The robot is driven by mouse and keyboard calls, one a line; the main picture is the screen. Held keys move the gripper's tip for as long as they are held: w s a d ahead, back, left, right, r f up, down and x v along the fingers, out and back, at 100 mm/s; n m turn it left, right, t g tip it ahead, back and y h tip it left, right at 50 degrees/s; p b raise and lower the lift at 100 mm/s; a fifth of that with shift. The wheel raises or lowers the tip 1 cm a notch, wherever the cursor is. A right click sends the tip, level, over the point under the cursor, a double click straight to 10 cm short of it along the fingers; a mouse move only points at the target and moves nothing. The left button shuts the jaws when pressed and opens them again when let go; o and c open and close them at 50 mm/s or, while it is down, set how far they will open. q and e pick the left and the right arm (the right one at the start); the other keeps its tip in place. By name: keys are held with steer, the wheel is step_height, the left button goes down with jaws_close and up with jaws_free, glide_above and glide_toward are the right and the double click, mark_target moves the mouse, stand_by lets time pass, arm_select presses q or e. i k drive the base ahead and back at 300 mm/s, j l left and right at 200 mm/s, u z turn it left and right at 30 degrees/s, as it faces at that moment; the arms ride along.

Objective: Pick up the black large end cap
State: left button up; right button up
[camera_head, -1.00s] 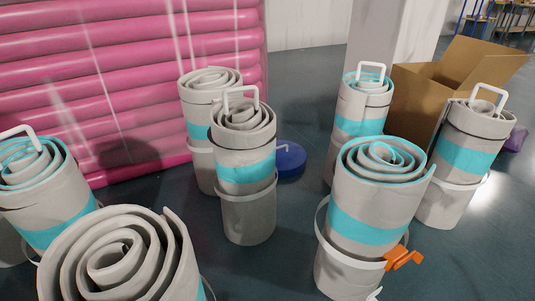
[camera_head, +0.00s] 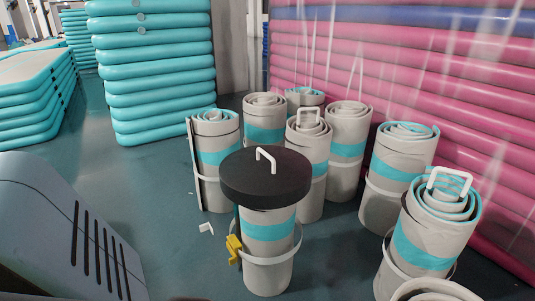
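The black large end cap (camera_head: 265,178) is a round black disc with a white handle (camera_head: 266,156) on top. It sits on an upright grey roll with a turquoise band (camera_head: 268,232), near the middle of the head view. A white ring with a yellow clip (camera_head: 235,249) is around the lower part of that roll. Neither of my grippers is in view, and nothing is touching the cap.
Several other rolled grey tracks (camera_head: 346,150) stand behind and to the right. A pink inflatable stack (camera_head: 420,70) is behind them; turquoise stacks (camera_head: 155,75) stand at the back left. A blue-grey slotted body (camera_head: 75,230) fills the lower left. A white scrap (camera_head: 206,228) lies on the floor.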

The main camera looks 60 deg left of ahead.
mark_target(257, 177)
steer(key=u, duration=1.55)
